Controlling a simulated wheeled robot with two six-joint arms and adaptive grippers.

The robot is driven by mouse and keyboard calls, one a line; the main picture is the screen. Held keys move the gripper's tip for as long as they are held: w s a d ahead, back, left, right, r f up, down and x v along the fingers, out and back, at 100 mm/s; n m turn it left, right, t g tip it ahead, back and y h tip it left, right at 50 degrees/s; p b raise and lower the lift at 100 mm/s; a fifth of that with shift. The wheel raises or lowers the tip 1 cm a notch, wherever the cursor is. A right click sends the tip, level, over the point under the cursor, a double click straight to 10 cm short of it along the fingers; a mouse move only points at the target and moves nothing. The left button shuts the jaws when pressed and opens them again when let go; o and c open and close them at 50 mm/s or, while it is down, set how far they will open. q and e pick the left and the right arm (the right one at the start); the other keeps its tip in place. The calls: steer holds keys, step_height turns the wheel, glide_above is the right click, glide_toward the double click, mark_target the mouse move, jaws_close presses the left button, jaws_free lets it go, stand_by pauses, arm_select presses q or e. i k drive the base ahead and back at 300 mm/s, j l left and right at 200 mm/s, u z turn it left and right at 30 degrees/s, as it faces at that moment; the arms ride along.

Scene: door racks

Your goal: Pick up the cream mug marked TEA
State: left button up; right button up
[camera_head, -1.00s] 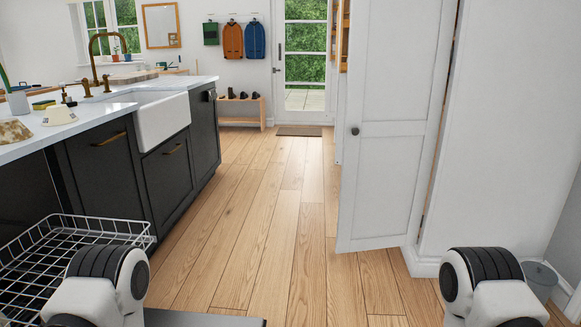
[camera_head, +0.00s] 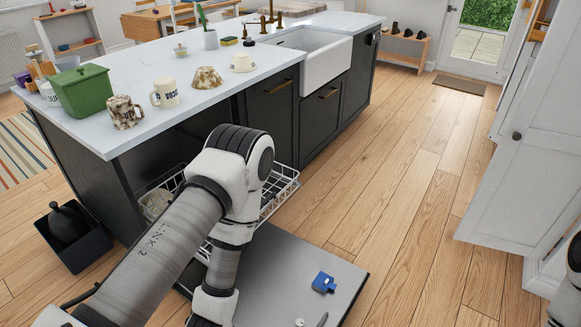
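A cream mug (camera_head: 165,93) with dark lettering stands upright on the white counter near its front edge, its handle to the left. Its lettering is too small to read surely. Another cream piece (camera_head: 243,62) with a small dark mark sits farther right, seemingly upside down; I cannot read it either. A brown speckled mug (camera_head: 124,112) stands left of the lettered mug, and a speckled brown-and-cream piece (camera_head: 207,77) sits to its right. My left arm is bent in front of the counter, below the mugs and touching none. Neither gripper shows; only a bit of my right arm is at the right edge.
A green lidded box (camera_head: 81,91) and a white lettered container (camera_head: 48,92) stand left on the white counter (camera_head: 140,62). A white wire basket (camera_head: 283,190) juts out below it, partly behind my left arm. A white door (camera_head: 530,180) stands right.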

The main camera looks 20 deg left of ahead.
mark_target(121, 109)
steer(key=u, duration=1)
